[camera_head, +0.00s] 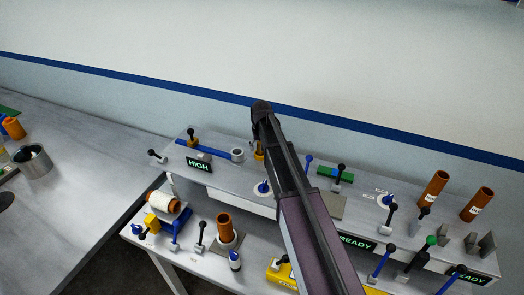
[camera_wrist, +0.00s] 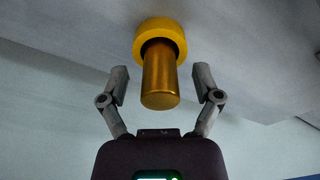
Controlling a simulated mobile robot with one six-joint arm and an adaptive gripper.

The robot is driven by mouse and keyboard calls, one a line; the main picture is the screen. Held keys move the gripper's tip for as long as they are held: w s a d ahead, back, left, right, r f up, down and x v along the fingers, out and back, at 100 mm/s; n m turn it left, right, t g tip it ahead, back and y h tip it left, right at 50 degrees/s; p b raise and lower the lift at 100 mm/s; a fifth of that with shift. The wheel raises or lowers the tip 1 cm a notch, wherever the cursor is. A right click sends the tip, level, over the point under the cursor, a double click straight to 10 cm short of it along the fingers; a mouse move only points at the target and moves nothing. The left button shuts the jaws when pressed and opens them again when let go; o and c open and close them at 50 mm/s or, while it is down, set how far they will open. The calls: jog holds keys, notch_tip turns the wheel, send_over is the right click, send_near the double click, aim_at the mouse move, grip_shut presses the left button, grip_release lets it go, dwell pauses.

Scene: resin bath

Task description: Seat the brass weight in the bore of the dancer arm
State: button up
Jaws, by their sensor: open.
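The brass weight (camera_wrist: 160,82) is a smooth gold cylinder in the wrist view. One end is inside a yellow ring-shaped holder (camera_wrist: 160,36) on the grey surface. My gripper (camera_wrist: 160,75) is open, with one finger on each side of the weight and visible gaps between. In the head view a small yellow piece (camera_head: 258,152), probably this holder, shows beside my arm, which hides the rest; my gripper's fingers cannot be made out there. The dancer arm (camera_head: 205,148) appears to be the blue bar on the raised shelf, with a grey ring (camera_head: 237,155) at its right end.
A HIGH sign (camera_head: 198,165) stands in front of the blue bar. Black-knobbed levers, a green block (camera_head: 336,174) and orange cylinders (camera_head: 433,188) crowd the shelf to the right. A white spool (camera_head: 163,204) and another orange cylinder (camera_head: 225,227) are on the lower level.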

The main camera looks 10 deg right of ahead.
grip_shut()
jog(key=shift+r, duration=0.2)
dwell(0.3)
notch_tip(320, 180, up, 3)
jog(key=p, duration=0.3)
jog(key=shift+s+r+p, duration=0.15)
jog(key=shift+r+p, duration=0.2)
jog(key=shift+p, duration=0.2)
jog(key=s+d, duration=0.3)
jog(key=s, duration=0.4)
jog(key=s+d, duration=0.4)
jog(key=s, duration=0.3)
jog(key=shift+r+p, duration=0.45)
